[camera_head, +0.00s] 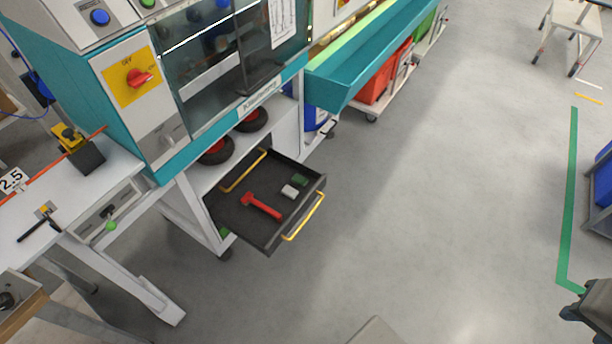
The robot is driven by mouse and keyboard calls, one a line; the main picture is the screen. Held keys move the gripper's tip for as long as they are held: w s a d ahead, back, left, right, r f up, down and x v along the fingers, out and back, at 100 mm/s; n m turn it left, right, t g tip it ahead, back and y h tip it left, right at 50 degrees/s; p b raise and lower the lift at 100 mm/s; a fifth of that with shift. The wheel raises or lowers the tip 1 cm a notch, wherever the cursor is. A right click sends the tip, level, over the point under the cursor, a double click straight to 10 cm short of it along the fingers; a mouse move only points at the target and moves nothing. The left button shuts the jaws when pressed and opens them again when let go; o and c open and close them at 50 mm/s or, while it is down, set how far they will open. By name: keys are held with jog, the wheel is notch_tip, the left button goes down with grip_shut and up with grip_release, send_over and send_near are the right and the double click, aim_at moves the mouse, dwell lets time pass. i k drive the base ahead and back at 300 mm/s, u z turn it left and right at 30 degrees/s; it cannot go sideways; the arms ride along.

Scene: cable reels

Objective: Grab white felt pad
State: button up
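A small white block-like piece (289,191), which looks like the white felt pad, lies in the open dark drawer (275,241) below the teal machine. A small green piece (300,180) lies just behind it to the right. A red hammer-shaped tool (262,206) lies to its left in the same drawer. A dark part at the lower right edge, cut off by the frame, appears to be my gripper (567,300). It is far from the drawer, over the floor, and I cannot tell whether it is open.
The drawer has a yellow front handle (303,217) and another yellow bar (243,171) at its back. Two dark wheels with red hubs sit on the shelf above. A white workbench (60,205) stands at left. Grey floor (430,200) is clear right of the drawer.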

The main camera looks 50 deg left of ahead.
aim_at(288, 191)
jog(key=u, duration=0.35)
jog(key=i, duration=1.55)
jog(key=u, duration=1.6)
jog(key=i, duration=0.75)
jog(key=u, duration=1.35)
jog(key=i, duration=0.5)
jog(key=u, duration=0.2)
